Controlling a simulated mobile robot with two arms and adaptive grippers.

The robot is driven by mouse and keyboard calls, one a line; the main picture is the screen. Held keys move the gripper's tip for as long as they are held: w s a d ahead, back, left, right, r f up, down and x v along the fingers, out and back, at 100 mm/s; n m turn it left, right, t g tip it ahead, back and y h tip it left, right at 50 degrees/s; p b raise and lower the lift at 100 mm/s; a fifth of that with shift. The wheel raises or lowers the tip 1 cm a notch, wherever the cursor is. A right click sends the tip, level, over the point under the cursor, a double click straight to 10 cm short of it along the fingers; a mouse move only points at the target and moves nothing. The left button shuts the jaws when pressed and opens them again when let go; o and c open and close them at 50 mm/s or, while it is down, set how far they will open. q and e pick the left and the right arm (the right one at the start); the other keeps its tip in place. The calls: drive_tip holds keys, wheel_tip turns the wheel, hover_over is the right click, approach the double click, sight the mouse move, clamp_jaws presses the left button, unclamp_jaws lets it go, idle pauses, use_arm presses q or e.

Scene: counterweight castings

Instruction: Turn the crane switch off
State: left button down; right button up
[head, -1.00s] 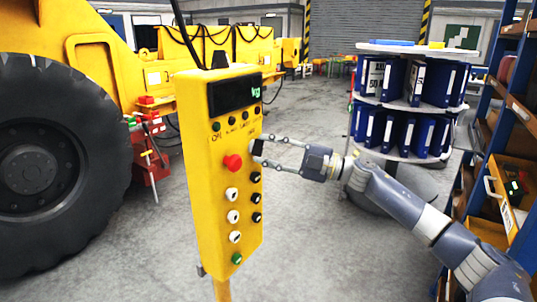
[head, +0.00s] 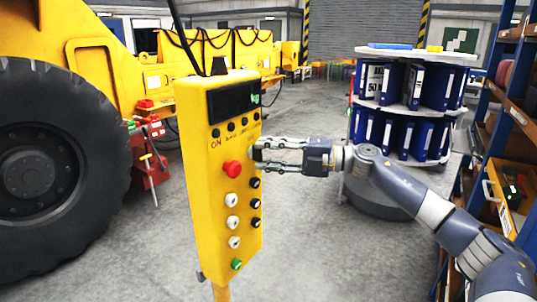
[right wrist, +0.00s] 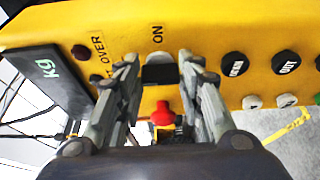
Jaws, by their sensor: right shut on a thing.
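The yellow control box (head: 213,190) stands upright on a post in the head view, with a dark display at the top. My right gripper (head: 257,155) reaches in from the right to the box's right-hand front. In the right wrist view its two fingers (right wrist: 158,68) stand on either side of a dark switch (right wrist: 160,74) with a pale end, and are shut on it. The word ON is printed on the panel beside the switch. In the head view the fingers largely hide the switch. My left gripper is not in view.
A red button (head: 232,169), white buttons (head: 232,200) and black buttons (head: 256,201) sit close to the switch. A round rack of blue binders (head: 405,138) stands behind my right arm. Shelves (head: 505,150) line the right. A big tyre (head: 45,175) fills the left.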

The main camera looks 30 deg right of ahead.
drive_tip(key=o, duration=1.1)
drive_tip(key=shift+c, duration=0.2)
drive_tip(key=v, duration=1.2)
idle(0.4)
